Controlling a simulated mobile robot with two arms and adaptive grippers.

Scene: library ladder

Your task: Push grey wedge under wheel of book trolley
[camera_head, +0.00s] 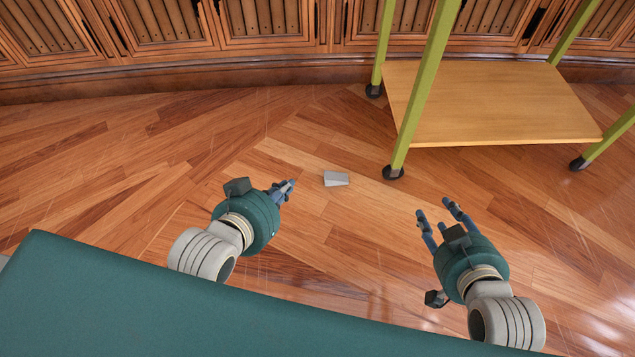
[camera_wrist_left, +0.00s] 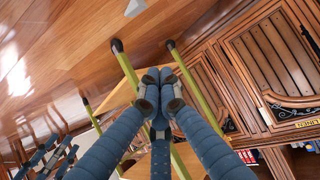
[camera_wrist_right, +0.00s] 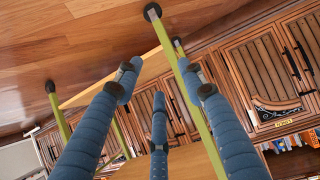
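The grey wedge (camera_head: 336,178) lies on the wooden floor, a short gap left of the book trolley's (camera_head: 480,105) near-left wheel (camera_head: 393,172). The wedge also shows at the top edge of the left wrist view (camera_wrist_left: 135,7). My left gripper (camera_head: 287,189) is left of the wedge, apart from it, pointing right; its fingertips are together in the left wrist view (camera_wrist_left: 158,86), with nothing seen between them. My right gripper (camera_head: 434,208) is in front of the trolley, right of the wedge, with its fingers spread and empty. The near-left wheel also shows in the right wrist view (camera_wrist_right: 152,11).
The trolley has green legs and a low wooden shelf. Its far-left wheel (camera_head: 374,90) and near-right wheel (camera_head: 579,163) stand on the floor. Wooden cabinets (camera_head: 270,30) line the back. The floor (camera_head: 130,160) to the left is clear.

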